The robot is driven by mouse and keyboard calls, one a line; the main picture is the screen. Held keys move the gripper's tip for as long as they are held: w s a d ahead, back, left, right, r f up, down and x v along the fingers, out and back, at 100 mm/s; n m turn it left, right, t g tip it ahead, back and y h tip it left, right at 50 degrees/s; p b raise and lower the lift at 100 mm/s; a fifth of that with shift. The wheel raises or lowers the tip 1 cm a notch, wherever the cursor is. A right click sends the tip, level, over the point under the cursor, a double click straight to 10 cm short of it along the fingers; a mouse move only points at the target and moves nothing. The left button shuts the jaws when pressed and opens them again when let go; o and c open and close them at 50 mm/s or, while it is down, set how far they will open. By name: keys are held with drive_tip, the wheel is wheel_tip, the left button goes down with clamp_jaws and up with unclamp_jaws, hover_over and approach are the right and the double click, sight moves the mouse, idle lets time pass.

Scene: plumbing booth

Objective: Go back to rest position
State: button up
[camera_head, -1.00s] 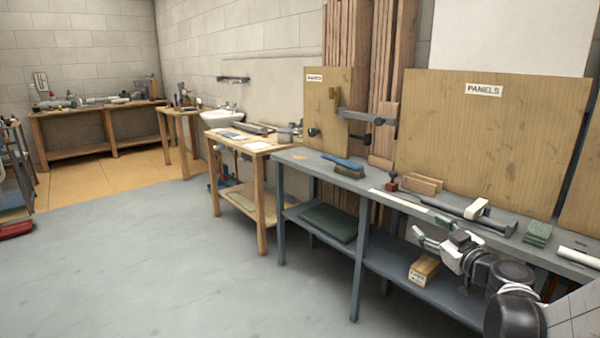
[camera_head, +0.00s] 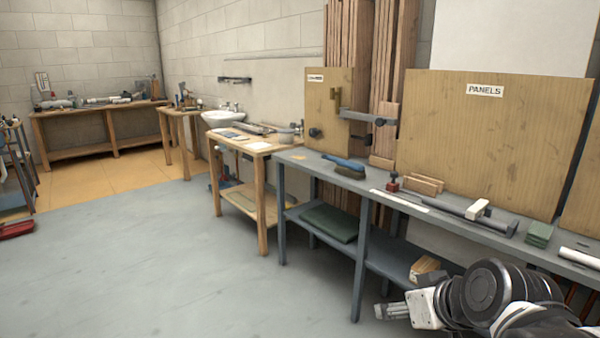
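My gripper (camera_head: 383,312) is at the lower right, in front of the grey workbench (camera_head: 345,185) and below its top. Its fingers point left, and no object shows between them. They are too small and close together to tell open from shut. My arm runs from the gripper to the bottom right corner and hides part of the bench's lower shelf.
The bench top holds a blue-handled brush (camera_head: 347,167), a red-and-black tool (camera_head: 393,183), a long clamp (camera_head: 470,213) and green pads (camera_head: 539,234). A wooden block (camera_head: 424,267) and a green folded cloth (camera_head: 330,222) lie on the shelf.

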drive_tip(key=s+d+f+m+g+h, duration=0.1)
drive_tip(key=s+d+f+m+h, duration=0.1)
drive_tip(key=s, duration=0.6)
wheel_tip(320, 180, up, 19)
drive_tip(key=p, duration=1.8)
drive_tip(key=shift+w+f, duration=0.15)
drive_tip(key=shift+w, duration=0.15)
